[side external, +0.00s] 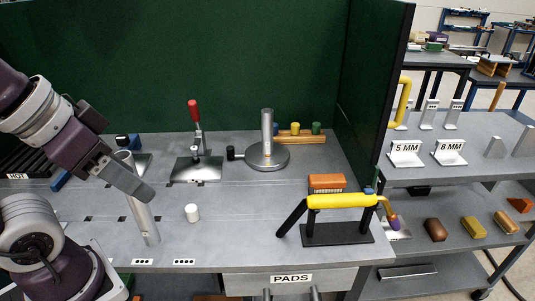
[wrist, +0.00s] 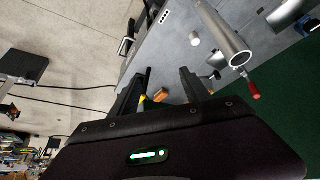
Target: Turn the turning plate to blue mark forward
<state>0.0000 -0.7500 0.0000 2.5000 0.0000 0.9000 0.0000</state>
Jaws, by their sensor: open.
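The likely turning plate (side external: 267,156) is a round grey metal disc on the bench in the side view. A metal post (side external: 267,127) stands on it and a black knob (side external: 231,153) sticks out at its left. A blue cap (side external: 276,129), a yellow one and a green one stand on a wooden rail (side external: 302,139) behind it. I cannot tell which way any blue mark on the plate faces. My gripper (side external: 146,194) is at the left of the bench, well away from the plate. In the wrist view its two fingers (wrist: 160,82) are apart with nothing held between them.
A tall metal tube (side external: 145,222) stands by my gripper; it also shows in the wrist view (wrist: 226,36). A red-handled clamp (side external: 195,140) stands between gripper and plate. A white cylinder (side external: 192,213) is in front. A yellow-topped stand (side external: 340,202) is at the right.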

